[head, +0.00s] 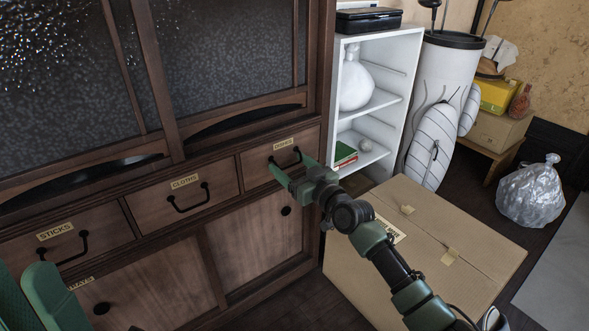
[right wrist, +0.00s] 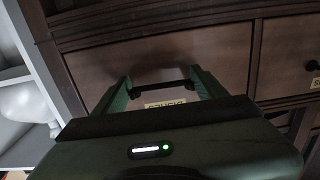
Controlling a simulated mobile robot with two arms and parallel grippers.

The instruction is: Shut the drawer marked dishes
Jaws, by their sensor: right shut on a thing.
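The drawer marked dishes (head: 258,170) is the rightmost of the row of small drawers in the dark wooden cabinet. Its label (head: 283,144) sits above a black handle, and the handle (right wrist: 160,87) also shows in the right wrist view. The drawer front looks about level with its neighbours, with no clear gap seen. My right gripper (head: 290,174) is at this drawer, shut on the handle, with a finger on each side of it. Green parts of my left arm show at the lower left in the head view.
The cloths drawer (head: 160,211) and sticks drawer (head: 35,262) are to the left. A large cardboard box (head: 450,222) stands on the floor under my right arm. A white shelf (head: 385,105) stands right of the cabinet.

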